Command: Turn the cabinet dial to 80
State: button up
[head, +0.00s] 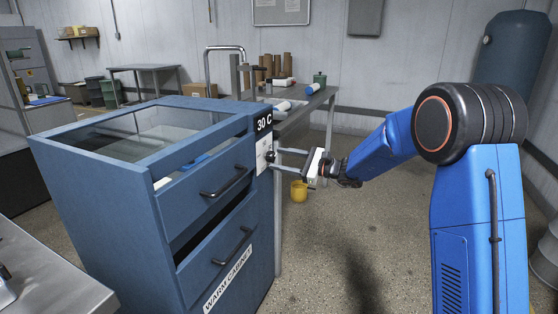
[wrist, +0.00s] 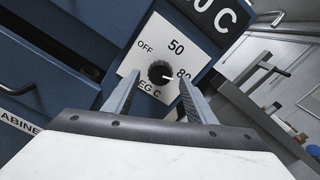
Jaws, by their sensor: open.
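The blue warm cabinet (head: 95,185) stands at the left in the head view. My gripper (head: 277,159) is open in front of the plate. In the wrist view its fingers stand on either side of the dial, with visible gaps; touching cannot be told.
The cabinet's upper drawer (head: 208,190) is slightly open, with a handle near the dial side. Behind is a bench (head: 312,102) with bottles and rolls. Open floor lies below my arm.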

jog(key=v, duration=1.6)
